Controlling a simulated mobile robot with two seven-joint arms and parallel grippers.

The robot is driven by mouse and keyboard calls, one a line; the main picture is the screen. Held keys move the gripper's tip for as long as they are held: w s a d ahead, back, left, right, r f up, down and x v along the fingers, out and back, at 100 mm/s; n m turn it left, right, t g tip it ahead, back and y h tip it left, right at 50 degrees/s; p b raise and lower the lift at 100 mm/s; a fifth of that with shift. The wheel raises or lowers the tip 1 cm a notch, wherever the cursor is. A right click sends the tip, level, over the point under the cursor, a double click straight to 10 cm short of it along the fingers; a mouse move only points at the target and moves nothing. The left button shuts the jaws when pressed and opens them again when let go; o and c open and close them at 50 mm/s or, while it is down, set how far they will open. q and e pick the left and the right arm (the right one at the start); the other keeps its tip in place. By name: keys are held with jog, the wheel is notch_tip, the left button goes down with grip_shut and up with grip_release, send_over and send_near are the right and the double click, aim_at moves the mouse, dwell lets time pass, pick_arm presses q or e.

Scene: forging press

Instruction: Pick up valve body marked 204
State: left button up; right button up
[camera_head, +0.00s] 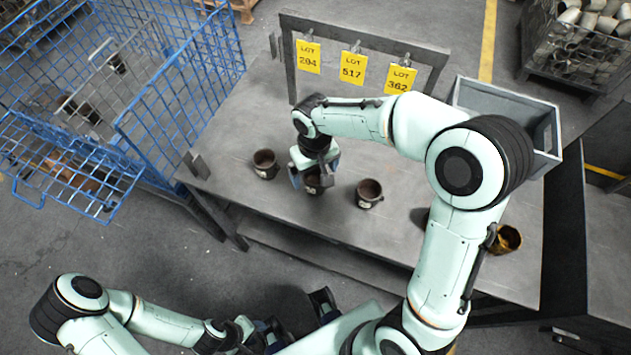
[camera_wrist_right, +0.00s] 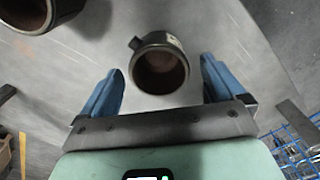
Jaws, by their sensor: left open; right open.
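Several dark cup-shaped valve bodies stand on a grey table. One (camera_head: 265,163) is at the left, one (camera_head: 314,186) in the middle and one (camera_head: 369,193) right of it. Their markings are too small to read, so I cannot tell which is 204. My right gripper (camera_head: 314,176) is open and points down at the middle body, fingers on either side. In the right wrist view this body (camera_wrist_right: 160,66) lies between the open blue fingers with gaps at both sides; another body (camera_wrist_right: 40,12) is at upper left. My left gripper (camera_head: 285,328) is low, away from the table.
Yellow signs reading LOT 204 (camera_head: 308,57), LOT 517 (camera_head: 352,67) and LOT 362 (camera_head: 400,79) hang on a rack behind. A grey bin (camera_head: 540,115) is at back right. A yellowish-brown cup (camera_head: 507,239) stands at right. A blue wire cage (camera_head: 180,85) is left.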

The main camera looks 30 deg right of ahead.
aim_at(315, 181)
notch_tip(315, 181, down, 5)
jog(key=shift+s+r, duration=0.1)
jog(key=c, duration=1.4)
